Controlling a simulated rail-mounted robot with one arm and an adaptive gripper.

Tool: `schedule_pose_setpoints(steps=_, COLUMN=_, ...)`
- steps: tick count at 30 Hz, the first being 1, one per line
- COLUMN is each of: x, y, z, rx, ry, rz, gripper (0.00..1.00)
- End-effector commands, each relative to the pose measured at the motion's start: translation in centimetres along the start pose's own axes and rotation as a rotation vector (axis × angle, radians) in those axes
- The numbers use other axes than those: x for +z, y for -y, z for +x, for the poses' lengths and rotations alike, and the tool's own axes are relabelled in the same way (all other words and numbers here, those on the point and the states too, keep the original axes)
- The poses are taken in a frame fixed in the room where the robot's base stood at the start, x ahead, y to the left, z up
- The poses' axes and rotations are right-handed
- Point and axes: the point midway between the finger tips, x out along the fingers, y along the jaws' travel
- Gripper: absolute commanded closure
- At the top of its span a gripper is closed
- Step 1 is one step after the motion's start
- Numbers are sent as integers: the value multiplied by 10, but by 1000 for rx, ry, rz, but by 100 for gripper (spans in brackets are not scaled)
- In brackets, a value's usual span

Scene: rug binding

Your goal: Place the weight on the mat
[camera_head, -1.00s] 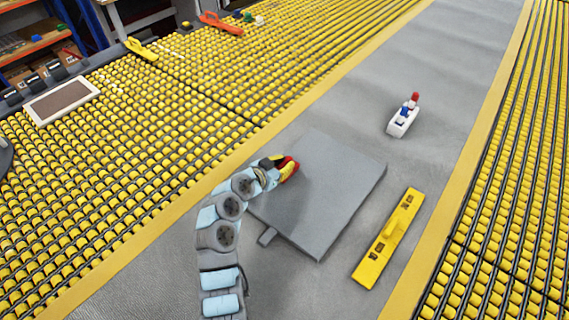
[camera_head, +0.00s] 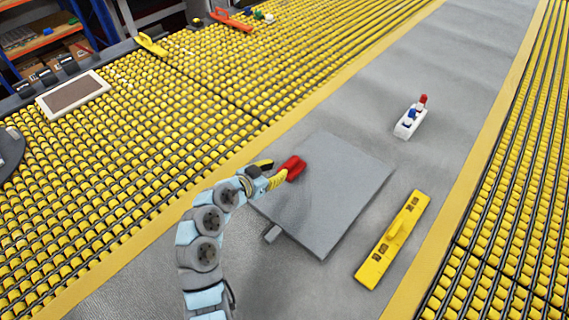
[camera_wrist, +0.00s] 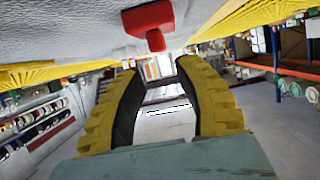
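The grey square mat (camera_head: 335,205) lies on the grey strip in the middle, with a small tab at its lower left corner. The red weight (camera_head: 292,167) shows over the mat's upper left part. It also shows at the top of the wrist view (camera_wrist: 149,18), with a short stem towards me, against a grey surface. My gripper (camera_head: 271,170) is at the mat's left edge, just left of the weight. In the wrist view its yellow ribbed fingers (camera_wrist: 158,66) are apart with nothing between them. The weight is beyond the fingertips.
A yellow tool (camera_head: 393,240) lies right of the mat. A white holder with blue and red parts (camera_head: 410,120) stands behind it. Yellow roller beds (camera_head: 150,130) flank the strip, with a framed brown panel (camera_head: 73,93) on the left bed. The strip's far part is clear.

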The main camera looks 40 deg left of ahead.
Motion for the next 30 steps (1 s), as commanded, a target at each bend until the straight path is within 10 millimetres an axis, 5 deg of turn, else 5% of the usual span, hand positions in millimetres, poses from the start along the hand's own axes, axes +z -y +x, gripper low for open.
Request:
schedule_pose_setpoints(steps=9, x=1, y=0, z=-37, rx=-1, ry=0, rz=-2, gripper=66)
schedule_pose_setpoints(steps=30, x=0, y=0, z=-40, rx=-1, ry=-1, rz=-1, gripper=66)
